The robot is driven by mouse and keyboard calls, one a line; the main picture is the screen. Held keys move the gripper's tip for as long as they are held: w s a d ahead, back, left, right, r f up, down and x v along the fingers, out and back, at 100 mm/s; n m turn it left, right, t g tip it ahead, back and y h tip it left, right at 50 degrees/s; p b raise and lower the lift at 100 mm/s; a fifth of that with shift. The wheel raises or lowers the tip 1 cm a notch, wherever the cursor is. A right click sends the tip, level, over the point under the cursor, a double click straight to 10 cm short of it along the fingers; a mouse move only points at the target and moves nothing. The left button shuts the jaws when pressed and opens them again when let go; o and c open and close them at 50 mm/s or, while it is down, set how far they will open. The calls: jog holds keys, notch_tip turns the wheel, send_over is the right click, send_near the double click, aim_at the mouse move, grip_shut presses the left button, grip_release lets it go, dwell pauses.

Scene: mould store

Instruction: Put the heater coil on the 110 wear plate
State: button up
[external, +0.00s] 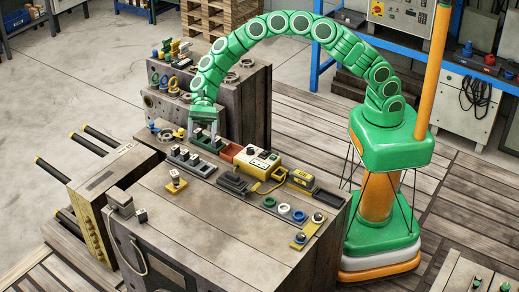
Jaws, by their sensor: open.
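My gripper (205,138) is at the end of the green arm, pointing down with its fingers apart. It is just above or at a green holder (208,145) with small dark and pale blocks, on the far left of the big wooden-sided block; I cannot tell whether it touches anything. I cannot tell for sure which thing is the heater coil. No number is readable, so I cannot tell which is the 110 wear plate. A longer yellow plate (308,232) with dark round knobs lies at the right edge.
A block (237,80) with more parts stands behind. The top's front is mostly clear.

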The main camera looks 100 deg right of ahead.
jog(key=s+a+r+n+g+h, duration=0.25)
jog(key=s+r+n, duration=0.35)
jog(key=s, duration=0.7)
jog(key=s+a+r+n+g+h, duration=0.2)
jog(key=s+a+r+n, duration=0.15)
jog(key=s+r, duration=0.7)
jog(key=s+d+n+h, duration=0.2)
jog(key=s+d, duration=0.4)
jog(key=s, duration=0.4)
jog(key=s+d+f+n+h, duration=0.1)
jog(key=s+d+n+h, duration=0.2)
jog(key=s+d, duration=0.3)
jog(key=s+d+f+n+h, duration=0.1)
jog(key=s+d+n+h, duration=0.2)
jog(key=s, duration=1.2)
jog(key=d, duration=0.2)
jog(key=shift+s+d+f+t, duration=0.2)
jog(key=shift+s+d+t, duration=0.15)
jog(key=shift+s+d, duration=0.05)
jog(key=shift+h, duration=0.25)
